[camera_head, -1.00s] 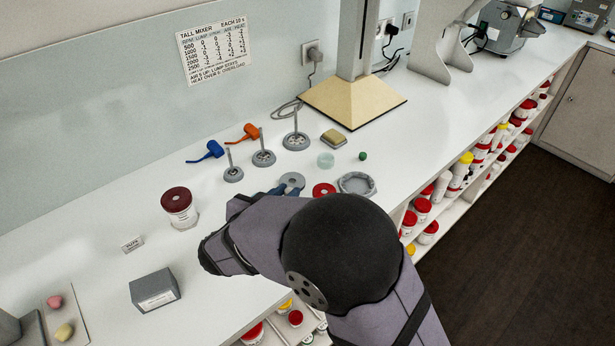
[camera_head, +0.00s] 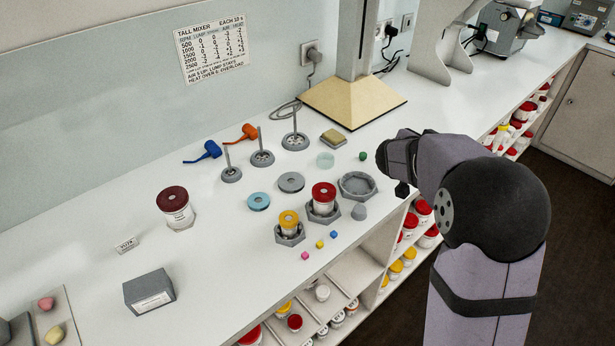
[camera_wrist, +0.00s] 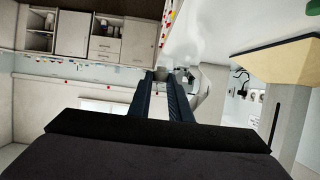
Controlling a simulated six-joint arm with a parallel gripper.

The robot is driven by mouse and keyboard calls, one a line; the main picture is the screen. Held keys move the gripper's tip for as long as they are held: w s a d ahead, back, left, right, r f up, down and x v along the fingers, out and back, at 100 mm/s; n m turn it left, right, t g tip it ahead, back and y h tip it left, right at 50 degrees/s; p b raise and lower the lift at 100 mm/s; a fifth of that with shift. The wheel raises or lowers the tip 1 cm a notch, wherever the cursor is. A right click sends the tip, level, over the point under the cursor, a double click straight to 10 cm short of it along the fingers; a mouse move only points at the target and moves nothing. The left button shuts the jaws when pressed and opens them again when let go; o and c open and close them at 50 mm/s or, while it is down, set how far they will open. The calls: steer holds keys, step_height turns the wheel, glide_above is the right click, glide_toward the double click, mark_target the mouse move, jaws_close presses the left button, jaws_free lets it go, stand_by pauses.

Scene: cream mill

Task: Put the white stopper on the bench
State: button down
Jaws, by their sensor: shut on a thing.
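In the head view my gripper (camera_head: 392,165) is at the right, near the front edge of the bench (camera_head: 225,265); its fingertips are hard to make out there. No other white stopper is clear on the bench.
A red-lidded jar (camera_head: 323,197) and a yellow-lidded jar (camera_head: 289,222) stand in grey holders. The bench's left middle is mostly clear.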

step_height(320, 180, up, 2)
steer(key=w+d+n+t+y, duration=0.1)
steer(key=w+d, duration=0.1)
steer(key=w, duration=0.1)
steer(key=n+t+y, duration=0.3)
steer(key=n+y, duration=0.5)
steer(key=y, duration=0.1)
glide_above(381, 176)
step_height(381, 176, down, 6)
steer(key=shift+r, duration=0.25)
steer(key=shift+h, duration=0.3)
steer(key=shift+w+f+p, duration=0.1)
steer(key=shift+f+p, duration=0.75)
steer(key=shift+f, duration=4.15)
steer(key=shift+f, duration=0.15)
